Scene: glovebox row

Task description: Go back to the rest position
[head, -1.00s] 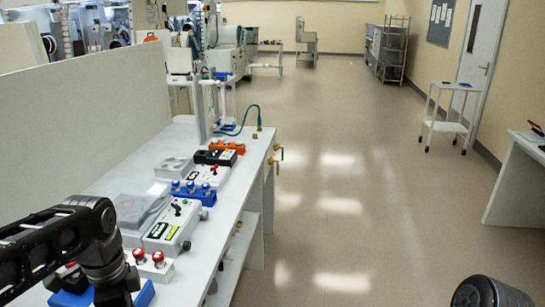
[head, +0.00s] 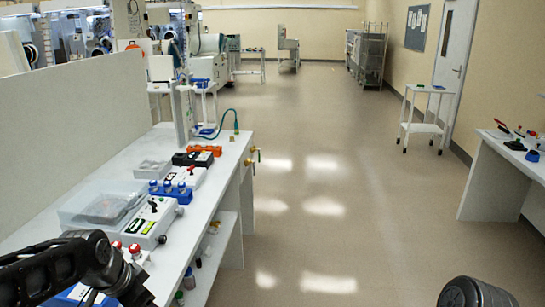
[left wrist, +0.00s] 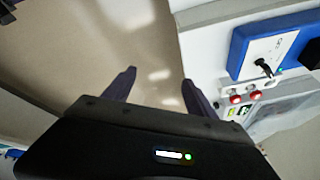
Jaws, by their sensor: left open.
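My left arm comes in at the lower left of the head view, over the near end of the white bench (head: 205,240); its gripper cannot be made out there. In the left wrist view my left gripper (left wrist: 158,78) has two dark fingers spread apart with nothing between them. Bare floor shows beyond the fingertips. A blue-framed white box with a black switch (left wrist: 266,52) is to the right of the fingers, apart from them. A dark rounded part of my right arm shows at the lower right of the head view; its gripper does not show.
The bench carries a clear tray (head: 82,208), a white control box (head: 153,222), a blue rack (head: 170,193) and an orange piece (head: 205,150). A grey partition (head: 75,140) borders it. A white trolley (head: 423,127) and side table (head: 490,185) stand right. The floor aisle (head: 330,180) is clear.

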